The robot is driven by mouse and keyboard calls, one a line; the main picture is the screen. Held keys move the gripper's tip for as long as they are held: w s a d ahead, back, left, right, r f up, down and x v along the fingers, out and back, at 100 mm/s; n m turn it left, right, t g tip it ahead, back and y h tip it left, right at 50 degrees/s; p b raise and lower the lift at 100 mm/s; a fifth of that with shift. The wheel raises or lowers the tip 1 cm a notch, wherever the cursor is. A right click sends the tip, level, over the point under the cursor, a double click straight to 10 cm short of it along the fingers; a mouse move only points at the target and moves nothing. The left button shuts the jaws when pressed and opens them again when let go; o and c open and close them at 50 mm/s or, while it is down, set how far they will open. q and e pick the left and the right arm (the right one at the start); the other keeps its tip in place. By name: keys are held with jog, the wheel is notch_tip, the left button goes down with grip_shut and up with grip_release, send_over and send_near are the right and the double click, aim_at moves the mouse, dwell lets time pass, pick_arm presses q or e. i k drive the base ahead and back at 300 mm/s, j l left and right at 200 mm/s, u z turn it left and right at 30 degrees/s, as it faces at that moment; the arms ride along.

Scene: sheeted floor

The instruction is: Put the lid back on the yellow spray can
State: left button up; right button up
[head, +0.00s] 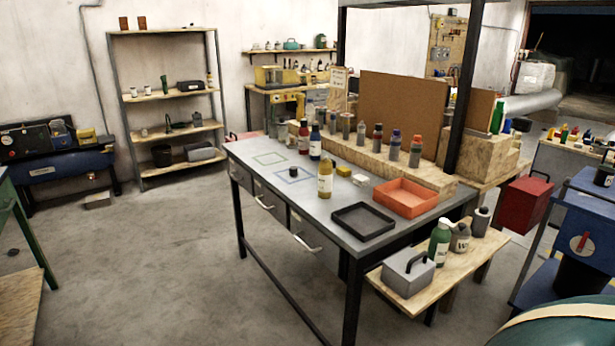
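The yellow spray can (325,183) stands upright on the grey workbench (330,212), near the middle of its top. It has a pale label and a narrower, pale top, with no lid seen on it. A small black round piece (294,174) lies on the bench to the left of the can, near a blue outlined square; it looks like a lid, but it is too small to be sure. A small yellow block (344,171) and a small whitish piece (361,180) lie to the right of the can. Neither of my grippers is in view.
A black tray (363,222) and an orange tray (405,198) sit on the bench right of the can. Several bottles and cans stand along a wooden riser (375,160) behind. A lower wooden shelf (446,272) holds a grey box and bottles.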

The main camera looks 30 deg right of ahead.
aim_at(325, 167)
jog(key=i+l, duration=0.1)
jog(key=i, duration=0.65)
jog(key=i+l+z, duration=0.15)
jog(key=i, duration=0.6)
